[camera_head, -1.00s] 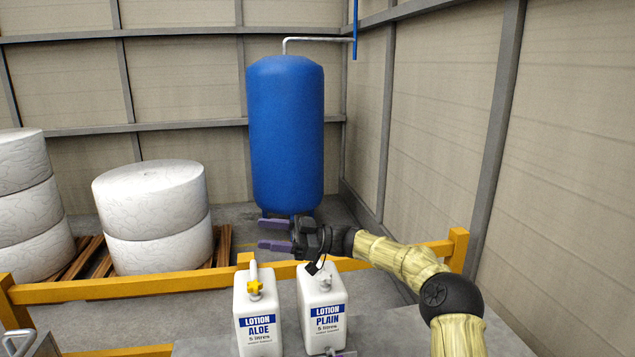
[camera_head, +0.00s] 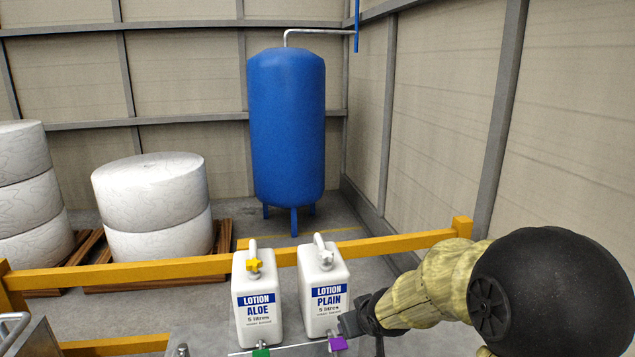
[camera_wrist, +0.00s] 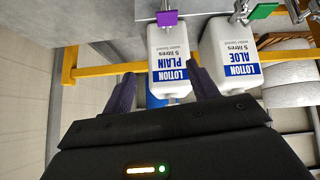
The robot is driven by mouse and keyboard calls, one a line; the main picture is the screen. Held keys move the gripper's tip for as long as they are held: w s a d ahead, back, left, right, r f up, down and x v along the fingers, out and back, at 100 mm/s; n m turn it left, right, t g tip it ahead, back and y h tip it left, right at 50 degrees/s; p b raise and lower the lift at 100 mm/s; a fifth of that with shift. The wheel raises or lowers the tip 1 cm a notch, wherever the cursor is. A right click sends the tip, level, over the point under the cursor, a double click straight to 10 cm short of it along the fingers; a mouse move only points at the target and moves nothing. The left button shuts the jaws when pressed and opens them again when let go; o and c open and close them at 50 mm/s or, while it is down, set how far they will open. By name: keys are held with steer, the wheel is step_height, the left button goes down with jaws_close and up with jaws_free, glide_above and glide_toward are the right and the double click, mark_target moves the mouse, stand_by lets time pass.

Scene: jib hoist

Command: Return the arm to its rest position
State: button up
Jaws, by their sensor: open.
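My gripper (camera_head: 358,316) is at the lower right in the head view, low beside the plain lotion jug. In the wrist view its two dark purple fingers (camera_wrist: 160,77) are spread apart with nothing held between them. The white jug labelled LOTION PLAIN (camera_head: 322,292) stands upright; in the wrist view it shows upside down (camera_wrist: 168,52) beyond the fingers. My arm bends in from the right edge, its large black joint close to the head camera.
The LOTION ALOE jug (camera_head: 257,305), with a yellow cap, stands left of the plain jug. A purple tap handle (camera_head: 337,344) and a green one (camera_head: 261,352) are in front. A yellow rail (camera_head: 384,244) runs behind. A blue tank (camera_head: 287,130) and white rolls (camera_head: 152,192) stand beyond.

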steer(key=s+d+f+m+g, duration=0.2)
steer(key=s+d+f, duration=0.1)
steer(key=s, duration=0.6)
steer(key=s+d+f+m+g+h+b, duration=0.1)
steer(key=s+d+f+g, duration=0.2)
steer(key=s, duration=0.7)
steer(key=shift+s+d+f+m+h+b, duration=0.15)
steer(key=shift+s+f+m+h+b, duration=0.15)
steer(key=shift+f+m, duration=0.15)
steer(key=shift+w, duration=0.2)
